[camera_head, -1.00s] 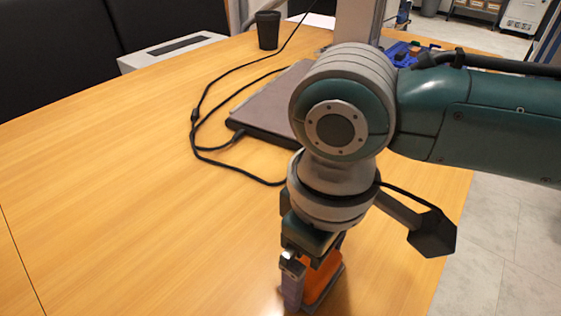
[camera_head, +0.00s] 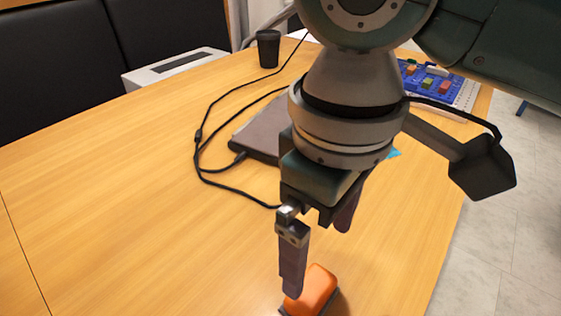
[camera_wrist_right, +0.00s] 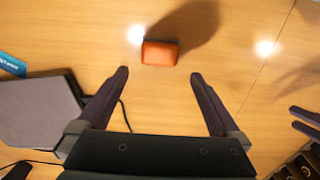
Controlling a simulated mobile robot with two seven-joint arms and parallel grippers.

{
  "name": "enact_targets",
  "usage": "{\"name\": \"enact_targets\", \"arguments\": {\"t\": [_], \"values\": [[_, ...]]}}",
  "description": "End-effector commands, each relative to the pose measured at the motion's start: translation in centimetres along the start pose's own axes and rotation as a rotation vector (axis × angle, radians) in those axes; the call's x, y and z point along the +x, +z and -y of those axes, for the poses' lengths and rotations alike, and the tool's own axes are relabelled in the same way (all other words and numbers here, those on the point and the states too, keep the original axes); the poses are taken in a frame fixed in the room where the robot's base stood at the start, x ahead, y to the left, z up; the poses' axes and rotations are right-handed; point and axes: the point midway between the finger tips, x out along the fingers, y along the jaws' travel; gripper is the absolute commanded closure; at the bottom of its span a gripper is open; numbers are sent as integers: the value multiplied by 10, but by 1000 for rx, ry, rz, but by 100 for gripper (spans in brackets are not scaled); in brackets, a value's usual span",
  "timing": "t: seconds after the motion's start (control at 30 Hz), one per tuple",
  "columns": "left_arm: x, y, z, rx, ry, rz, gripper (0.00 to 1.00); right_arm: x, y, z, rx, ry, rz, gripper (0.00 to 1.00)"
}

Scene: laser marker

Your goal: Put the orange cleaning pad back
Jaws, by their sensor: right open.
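The orange cleaning pad (camera_head: 316,287) rests on the wooden table near the bottom of the head view. It also shows in the right wrist view (camera_wrist_right: 160,53), beyond the fingertips and between their lines. My right gripper (camera_head: 318,262) is open and empty above the pad, fingers pointing down; in the wrist view its two fingers (camera_wrist_right: 160,73) are spread wide. Dark finger-like parts at the right edge of the wrist view look like my left gripper (camera_wrist_right: 306,122); its opening is unclear. The left gripper is not in the head view.
A flat grey plate with a dark edge (camera_head: 256,137) lies behind my right arm, with a black cable (camera_head: 197,150) looping beside it. A black cup (camera_head: 268,48) and a blue tray with coloured blocks (camera_head: 432,86) stand farther back. The table's left part is clear.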

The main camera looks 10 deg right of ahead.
Motion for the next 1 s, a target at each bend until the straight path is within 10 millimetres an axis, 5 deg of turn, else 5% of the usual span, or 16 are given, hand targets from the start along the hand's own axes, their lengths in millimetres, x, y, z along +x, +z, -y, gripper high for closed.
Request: {"name": "enact_targets", "arguments": {"t": [0.27, 0.63, 1.0], "values": [[-4, -1, 0, 0, 0, 0, 50, -13, 0, 2, -2, -3, -3, 0], [-4, -1, 0, 0, 0, 0, 50, 5, 13, 68, 86, -180, -294, 0], [-4, -1, 0, 1, 0, 0, 50, 20, 130, 12, 454, 54, -324, 0]]}}
